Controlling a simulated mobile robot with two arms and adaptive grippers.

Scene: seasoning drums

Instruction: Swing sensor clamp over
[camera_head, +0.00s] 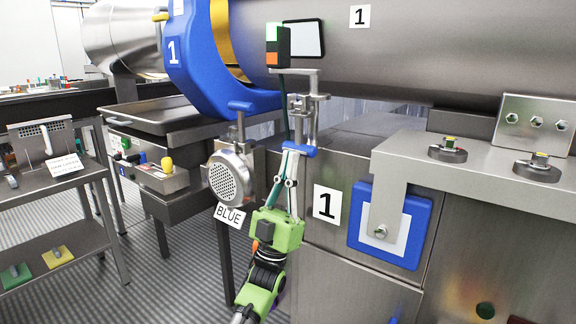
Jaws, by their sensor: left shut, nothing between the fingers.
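A metal clamp-like bracket (303,108) with upright rods hangs below the front of the large drum (420,45). A blue handle piece (306,151) sits at its lower end. My left gripper (296,152), with a green body, points up from below. Its fingers are shut and empty, with their tips right at the blue piece; I cannot tell whether they touch it. A round perforated metal disc (229,178) hangs to the left under a grey-blue T-shaped handle (241,107). I cannot tell which of these is the sensor clamp. My right gripper is not in view.
A small box (277,46) with green and orange faces stands above the bracket. A blue ring (196,60) encircles the drum's left end. A metal shelf (480,174) with two round fittings juts out at right. A cart (52,200) stands at left beside open floor.

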